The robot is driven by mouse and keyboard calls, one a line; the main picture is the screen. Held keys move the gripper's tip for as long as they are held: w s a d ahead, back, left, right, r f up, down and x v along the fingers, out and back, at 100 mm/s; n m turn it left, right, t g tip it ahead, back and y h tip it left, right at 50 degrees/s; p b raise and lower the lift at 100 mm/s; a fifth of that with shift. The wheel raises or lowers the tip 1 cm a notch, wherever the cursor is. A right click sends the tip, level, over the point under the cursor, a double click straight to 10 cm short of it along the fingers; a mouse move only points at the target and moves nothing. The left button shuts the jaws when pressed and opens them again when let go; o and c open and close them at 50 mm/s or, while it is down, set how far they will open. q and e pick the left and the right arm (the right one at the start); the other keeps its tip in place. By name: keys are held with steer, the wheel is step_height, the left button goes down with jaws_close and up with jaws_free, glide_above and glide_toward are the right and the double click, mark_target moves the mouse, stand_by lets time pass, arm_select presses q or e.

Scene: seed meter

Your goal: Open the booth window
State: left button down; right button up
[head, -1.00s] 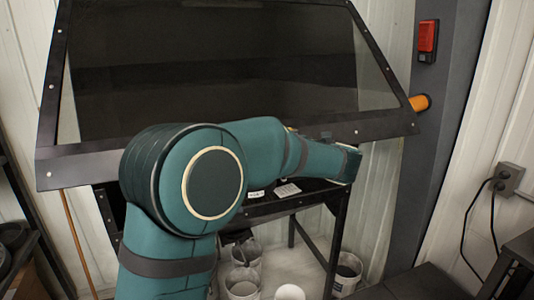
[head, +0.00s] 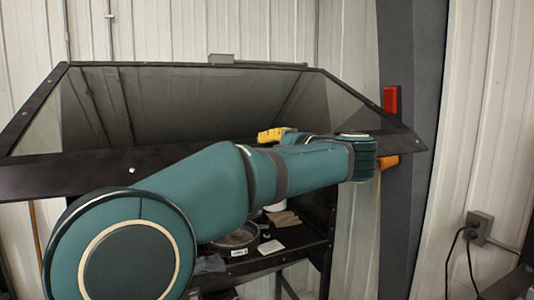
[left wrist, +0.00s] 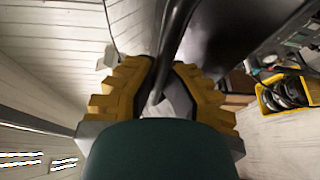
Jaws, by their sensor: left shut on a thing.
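The booth window (head: 215,110) is a dark glass pane in a black frame, tilted outward in the head view. A gap lies between its lower rail (head: 60,174) and the booth shelf. My left arm crosses in front of that rail. My left gripper (head: 273,134) shows as yellow fingers at the rail, partly hidden by my arm. In the left wrist view its yellow fingers (left wrist: 163,95) are closed around a dark bar (left wrist: 172,45), which looks like the window's handle or frame edge. The exact contact is partly hidden. My right gripper is not in view.
A grey column (head: 412,120) with a red box (head: 391,100) and an orange part (head: 388,163) stands close at right. A yellow bin (left wrist: 290,97) shows in the left wrist view.

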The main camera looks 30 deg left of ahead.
arm_select(q)
steer(key=c, duration=1)
jaws_free()
steer(key=shift+a, duration=0.1)
